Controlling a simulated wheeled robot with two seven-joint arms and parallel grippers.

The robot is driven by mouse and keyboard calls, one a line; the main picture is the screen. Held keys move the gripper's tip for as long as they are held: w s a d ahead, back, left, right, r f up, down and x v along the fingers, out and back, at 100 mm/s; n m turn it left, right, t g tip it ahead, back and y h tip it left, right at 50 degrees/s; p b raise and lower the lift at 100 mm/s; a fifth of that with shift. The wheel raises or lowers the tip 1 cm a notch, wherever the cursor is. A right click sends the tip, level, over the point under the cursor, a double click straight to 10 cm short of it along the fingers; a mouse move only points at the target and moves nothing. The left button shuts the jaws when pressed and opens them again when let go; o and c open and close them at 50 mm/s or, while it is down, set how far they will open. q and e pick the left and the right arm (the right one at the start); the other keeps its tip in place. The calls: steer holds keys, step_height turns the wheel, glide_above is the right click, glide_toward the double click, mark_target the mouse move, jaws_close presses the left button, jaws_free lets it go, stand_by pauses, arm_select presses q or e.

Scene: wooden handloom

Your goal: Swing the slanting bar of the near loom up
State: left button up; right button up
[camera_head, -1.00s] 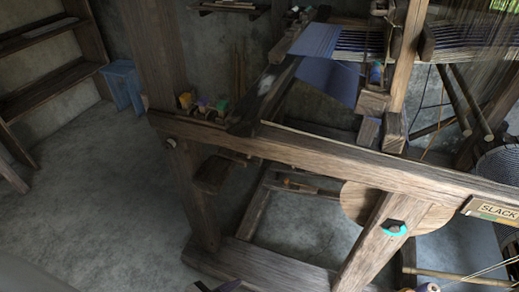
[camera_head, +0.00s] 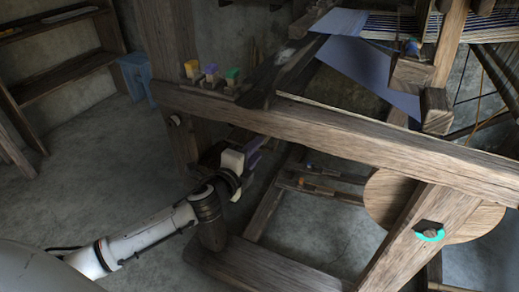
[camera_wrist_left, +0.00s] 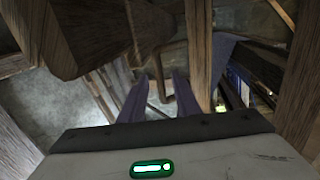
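The near loom's long top rail (camera_head: 330,135) crosses the head view. A slanting timber (camera_head: 405,235) runs down from its right part, in front of a round wooden disc (camera_head: 480,210), and bears a teal-ringed fitting (camera_head: 430,235). A darker slanting bar (camera_head: 285,70) rises behind the rail; I cannot tell which bar the task means. My right gripper is not in view.
Small blocks with yellow, purple and green tops (camera_head: 211,75) stand on the rail's left end. Blue cloth (camera_head: 365,70) hangs at the back. A low beam (camera_head: 270,270) lies on the floor.

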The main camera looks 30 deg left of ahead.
arm_select(q)
steer(key=shift+x, duration=1.45)
steer(key=shift+f, duration=0.1)
steer(key=shift+c, duration=0.7)
jaws_close()
